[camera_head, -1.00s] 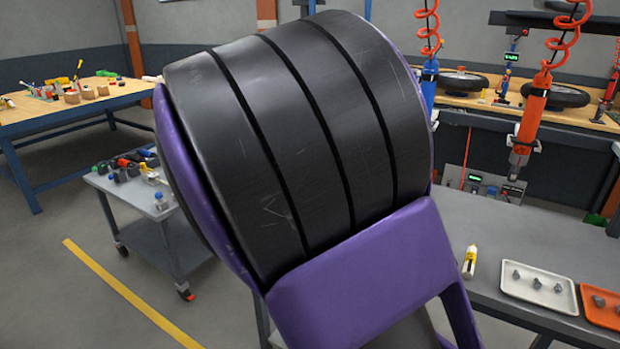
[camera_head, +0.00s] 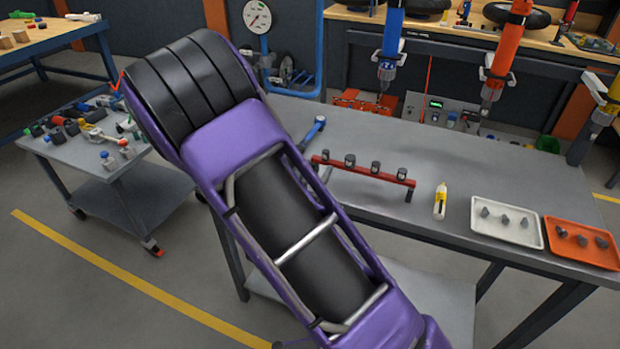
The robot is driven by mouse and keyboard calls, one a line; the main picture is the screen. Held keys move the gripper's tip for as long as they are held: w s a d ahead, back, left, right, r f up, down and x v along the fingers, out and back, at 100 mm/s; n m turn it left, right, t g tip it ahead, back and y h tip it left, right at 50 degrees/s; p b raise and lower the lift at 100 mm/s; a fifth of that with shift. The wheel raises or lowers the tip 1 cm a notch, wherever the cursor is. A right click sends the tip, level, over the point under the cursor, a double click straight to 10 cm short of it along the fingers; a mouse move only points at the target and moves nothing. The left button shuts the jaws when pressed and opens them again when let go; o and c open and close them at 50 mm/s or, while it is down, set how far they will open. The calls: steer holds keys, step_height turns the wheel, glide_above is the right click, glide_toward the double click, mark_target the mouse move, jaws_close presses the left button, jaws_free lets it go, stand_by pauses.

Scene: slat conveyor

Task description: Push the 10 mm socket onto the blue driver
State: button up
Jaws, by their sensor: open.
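The blue driver (camera_head: 391,38) hangs upright over the back edge of the grey workbench, with a metallic lower end pointing down. A red rail (camera_head: 362,174) on the bench carries several dark sockets (camera_head: 376,168) standing in a row. I cannot read any size, so I cannot tell which one is the 10 mm socket. My purple and black arm crosses the middle of the view and hides the bench's left part. My gripper is not in view.
Orange (camera_head: 507,45) and yellow (camera_head: 603,110) drivers hang to the right. A yellow-white bottle (camera_head: 440,202), a white tray (camera_head: 507,221) and an orange tray (camera_head: 581,243) hold the bench's front right. A cluttered cart (camera_head: 60,160) stands left.

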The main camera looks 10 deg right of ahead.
mark_target(324, 157)
steer(key=shift+b+x, duration=0.55)
steer(key=shift+x, duration=2)
steer(key=shift+w, duration=0.1)
jaws_close()
steer(key=shift+r+p, duration=0.9)
steer(key=shift+r, duration=0.6)
